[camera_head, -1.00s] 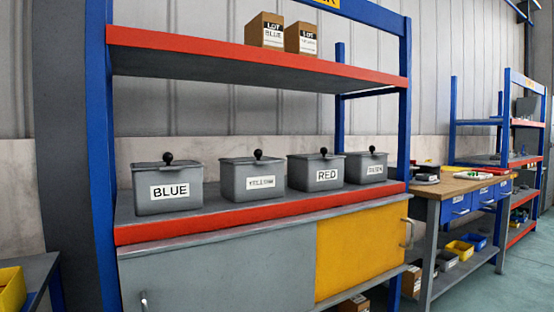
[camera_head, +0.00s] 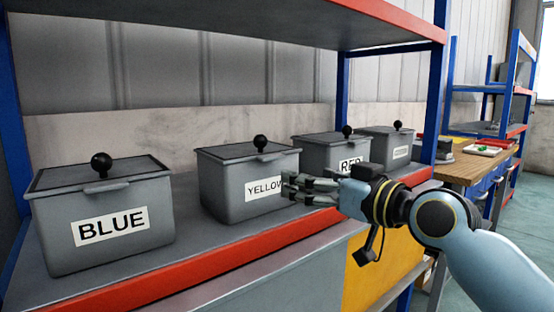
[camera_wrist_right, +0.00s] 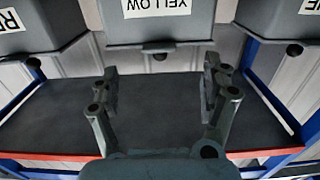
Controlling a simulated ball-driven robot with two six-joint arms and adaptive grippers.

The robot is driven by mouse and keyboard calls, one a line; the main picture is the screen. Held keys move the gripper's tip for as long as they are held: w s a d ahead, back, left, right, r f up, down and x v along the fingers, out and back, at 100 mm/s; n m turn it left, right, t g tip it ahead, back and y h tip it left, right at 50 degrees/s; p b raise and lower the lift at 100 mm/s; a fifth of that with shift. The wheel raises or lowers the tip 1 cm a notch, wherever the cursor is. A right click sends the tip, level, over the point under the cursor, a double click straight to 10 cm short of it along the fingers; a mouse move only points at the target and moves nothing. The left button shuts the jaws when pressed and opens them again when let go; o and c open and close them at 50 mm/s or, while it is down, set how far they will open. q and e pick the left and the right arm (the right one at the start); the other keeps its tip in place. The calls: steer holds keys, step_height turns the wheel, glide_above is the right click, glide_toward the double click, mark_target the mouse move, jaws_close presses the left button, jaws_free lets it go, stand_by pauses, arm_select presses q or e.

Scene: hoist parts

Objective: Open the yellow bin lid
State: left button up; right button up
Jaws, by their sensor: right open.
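The grey bin labelled YELLOW (camera_head: 228,192) stands on the red-edged shelf, between the BLUE and RED bins. Its lid (camera_head: 232,151) lies shut on top, with a round black knob (camera_head: 260,143). My right gripper (camera_head: 287,187) is in front of the bin's label at its right side and covers the end of the word. Its fingers are open and empty. The right wrist view is upside down; there the YELLOW bin (camera_wrist_right: 160,27) and its knob (camera_wrist_right: 160,57) lie beyond the gap between the open fingers (camera_wrist_right: 160,85). My left gripper is not in view.
The BLUE bin (camera_head: 100,215) stands to the left. The RED bin (camera_head: 325,152) and a fourth bin (camera_head: 385,146) stand to the right. An upper shelf (camera_head: 220,30) spans above. Blue posts (camera_head: 440,90) bound the rack. A workbench (camera_head: 465,167) is at the far right.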

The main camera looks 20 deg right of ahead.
mark_target(275, 157)
steer(key=x, duration=0.3)
steer(key=r+x, duration=0.1)
steer(key=x, duration=0.3)
steer(key=r+x, duration=0.1)
steer(key=x, duration=0.2)
steer(key=shift+w, duration=0.55)
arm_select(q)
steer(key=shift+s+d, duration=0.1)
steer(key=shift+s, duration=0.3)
